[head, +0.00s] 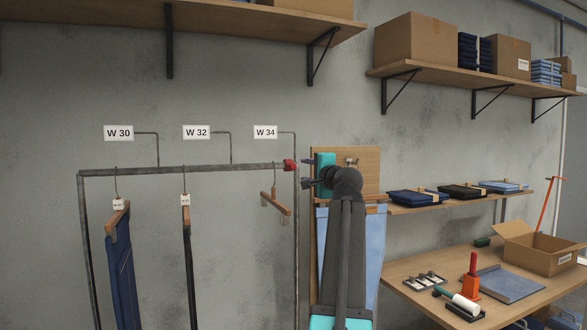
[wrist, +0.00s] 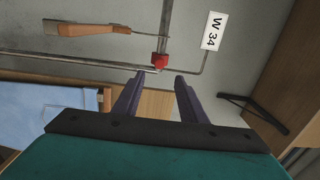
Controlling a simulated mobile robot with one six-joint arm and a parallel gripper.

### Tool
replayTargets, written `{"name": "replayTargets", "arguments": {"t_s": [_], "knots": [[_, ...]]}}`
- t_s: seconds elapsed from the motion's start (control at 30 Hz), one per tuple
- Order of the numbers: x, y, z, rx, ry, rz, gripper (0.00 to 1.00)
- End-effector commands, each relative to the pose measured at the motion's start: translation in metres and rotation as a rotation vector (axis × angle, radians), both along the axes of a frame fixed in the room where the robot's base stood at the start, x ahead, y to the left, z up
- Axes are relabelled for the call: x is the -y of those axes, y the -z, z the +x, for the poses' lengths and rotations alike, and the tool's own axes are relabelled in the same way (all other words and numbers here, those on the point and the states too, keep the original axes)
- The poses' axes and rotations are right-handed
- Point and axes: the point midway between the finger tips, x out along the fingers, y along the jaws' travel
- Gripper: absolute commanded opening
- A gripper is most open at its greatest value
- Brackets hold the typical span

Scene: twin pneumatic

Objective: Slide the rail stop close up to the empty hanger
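The red rail stop (head: 290,166) sits around the clothes rail (head: 220,167) at its right end, by the right upright. The empty hanger (head: 275,203), a wooden bar with clips, hangs from the rail a short way left of the stop. My gripper (head: 306,172) is open just right of the stop, its dark fingers pointing left. In the wrist view the stop (wrist: 159,61) lies just beyond and between the two open fingers (wrist: 159,78), with nothing held. The empty hanger (wrist: 95,29) shows at upper left there; its hook reaches the rail.
Hangers with dark jeans (head: 122,265) and a narrow dark garment (head: 189,265) hang farther left. Size signs W 30, W 32 and W 34 (head: 265,132) stand above the rail. A wooden board (head: 369,160) with light-blue jeans is behind my arm. A workbench (head: 410,275) is at right.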

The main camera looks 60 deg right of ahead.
Motion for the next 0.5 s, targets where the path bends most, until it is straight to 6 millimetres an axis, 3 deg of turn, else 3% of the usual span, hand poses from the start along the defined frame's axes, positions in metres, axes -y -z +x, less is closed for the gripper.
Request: {"name": "replayTargets", "arguments": {"t_s": [0.5], "knots": [[0.035, -0.002, 0.04, -0.001, 0.004, 0.001, 0.38]]}}
